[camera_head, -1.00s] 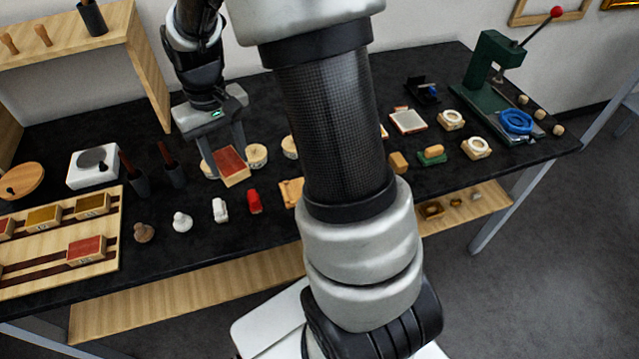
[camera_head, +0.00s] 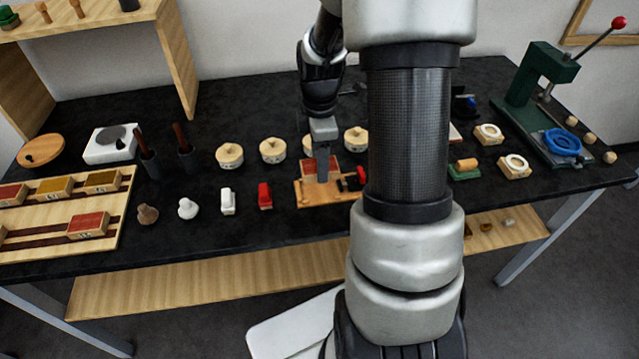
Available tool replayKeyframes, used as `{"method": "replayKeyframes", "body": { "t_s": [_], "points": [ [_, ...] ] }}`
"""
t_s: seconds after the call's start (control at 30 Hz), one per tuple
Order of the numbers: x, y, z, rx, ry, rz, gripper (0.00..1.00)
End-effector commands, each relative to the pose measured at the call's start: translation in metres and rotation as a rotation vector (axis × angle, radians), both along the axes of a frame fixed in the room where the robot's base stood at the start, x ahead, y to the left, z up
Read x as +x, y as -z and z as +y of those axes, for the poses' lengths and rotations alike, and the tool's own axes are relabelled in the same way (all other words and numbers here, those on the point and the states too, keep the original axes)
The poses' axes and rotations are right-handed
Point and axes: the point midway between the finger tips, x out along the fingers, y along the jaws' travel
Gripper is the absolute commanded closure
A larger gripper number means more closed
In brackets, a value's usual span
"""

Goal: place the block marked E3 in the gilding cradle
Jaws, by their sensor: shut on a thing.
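My gripper (camera_head: 322,172) is shut on a red-topped wooden block (camera_head: 308,167). Its mark cannot be read here, and a finger covers part of its top. The block is at the back part of a light wooden cradle (camera_head: 312,196) with dark fittings on its right side. I cannot tell whether the block rests in the cradle or hangs just above it. My arm hides the area just right of the cradle.
A wooden rack (camera_head: 122,190) with several coloured blocks lies at the left. Round wooden pots (camera_head: 229,155) stand behind, and a red piece (camera_head: 265,196) and a white piece (camera_head: 228,201) stand left of the cradle. A green press (camera_head: 540,80) is at the right.

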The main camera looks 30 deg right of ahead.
Motion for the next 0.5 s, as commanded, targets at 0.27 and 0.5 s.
{"method": "replayKeyframes", "body": {
  "t_s": [0.27,0.5],
  "points": [
    [0.0,0.028,0.001,0.0,0.0,0.001,0.8],
    [0.0,0.059,0.001,0.0,0.001,0.001,0.8]
  ]
}}
